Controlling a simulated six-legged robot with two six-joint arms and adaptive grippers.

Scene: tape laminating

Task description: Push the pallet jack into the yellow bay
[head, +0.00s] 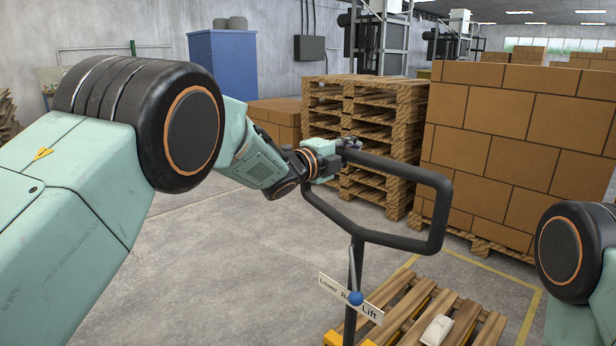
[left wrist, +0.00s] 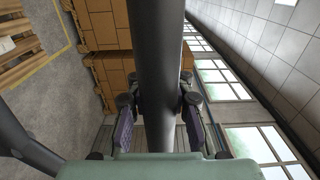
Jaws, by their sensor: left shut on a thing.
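The pallet jack's dark loop handle (head: 440,215) stands upright in the middle of the head view. Its shaft carries a sign (head: 348,298) reading Lower and Lift, with a blue knob. A bit of yellow jack body (head: 334,339) shows at the bottom edge. My left gripper (head: 345,150) is shut on the handle's upper left part. In the left wrist view the handle bar (left wrist: 158,60) runs between the fingers of my left gripper (left wrist: 160,112). Yellow floor lines (head: 527,318) of the bay show at the right. My right gripper is out of view; only part of my right arm shows.
A wooden pallet (head: 398,305) with a small white object (head: 437,329) lies low beyond the handle. Stacked pallets (head: 368,130) and a tall brown carton stack (head: 515,140) stand behind. A blue cabinet (head: 224,62) stands at the back wall. The floor at centre left is clear.

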